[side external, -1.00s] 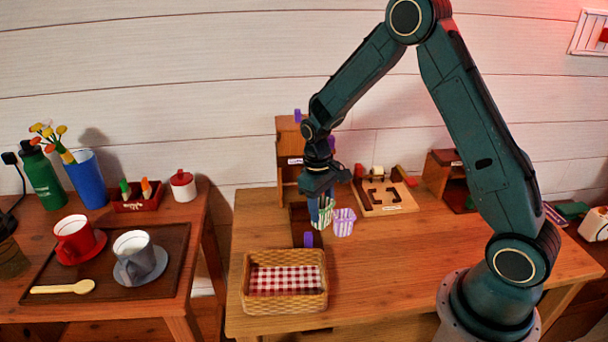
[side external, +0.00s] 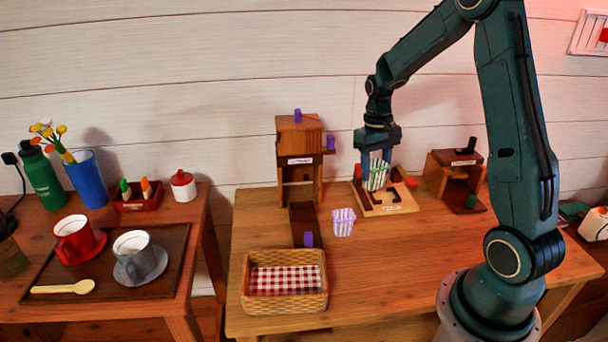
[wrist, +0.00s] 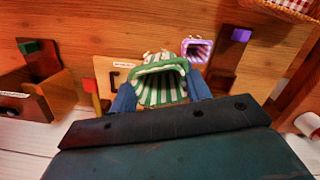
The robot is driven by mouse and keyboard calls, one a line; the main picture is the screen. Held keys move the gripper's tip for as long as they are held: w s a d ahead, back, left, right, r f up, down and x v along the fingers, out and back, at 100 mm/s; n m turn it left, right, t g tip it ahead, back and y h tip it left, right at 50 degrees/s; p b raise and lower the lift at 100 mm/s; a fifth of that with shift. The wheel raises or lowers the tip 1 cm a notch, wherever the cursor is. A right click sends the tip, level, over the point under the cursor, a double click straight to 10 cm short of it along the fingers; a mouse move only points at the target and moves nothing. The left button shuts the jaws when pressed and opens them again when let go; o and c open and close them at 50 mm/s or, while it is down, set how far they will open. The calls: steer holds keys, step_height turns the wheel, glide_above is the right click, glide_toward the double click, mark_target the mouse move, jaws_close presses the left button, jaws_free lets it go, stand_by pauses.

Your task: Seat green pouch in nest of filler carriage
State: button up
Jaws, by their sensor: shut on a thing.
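The green-and-white striped pouch (side external: 376,175) is held upright between the fingers of my gripper (side external: 375,160). In the wrist view the pouch (wrist: 160,82) shows its open green-rimmed mouth, with a blue finger of my gripper (wrist: 160,98) on each side. The filler carriage (side external: 402,200) appears to be the light wooden board with dark cut-outs and a small label, under and in front of the pouch. The pouch hides part of the board. I cannot tell whether the pouch's base touches it.
A purple-striped pouch (side external: 343,222) stands on the table left of the board. A wooden cabinet (side external: 299,160) with purple handles has a low drawer out. A smaller cabinet (side external: 455,178) stands right. A wicker basket (side external: 285,304) with checked cloth sits front left.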

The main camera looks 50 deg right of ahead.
steer(key=s+d+r+m, duration=0.45)
steer(key=s+d, duration=0.25)
steer(key=s, duration=0.2)
glide_above(404, 227)
step_height(404, 227, down, 15)
steer(key=shift+f+n, duration=0.2)
steer(key=shift+n, duration=0.15)
steer(key=shift+s+a+f, duration=0.1)
steer(key=shift+f, duration=1.8)
steer(key=shift+f, duration=0.1)
steer(key=o, duration=1)
steer(key=shift+c, duration=0.2)
step_height(404, 227, up, 12)
steer(key=w+d, duration=0.1)
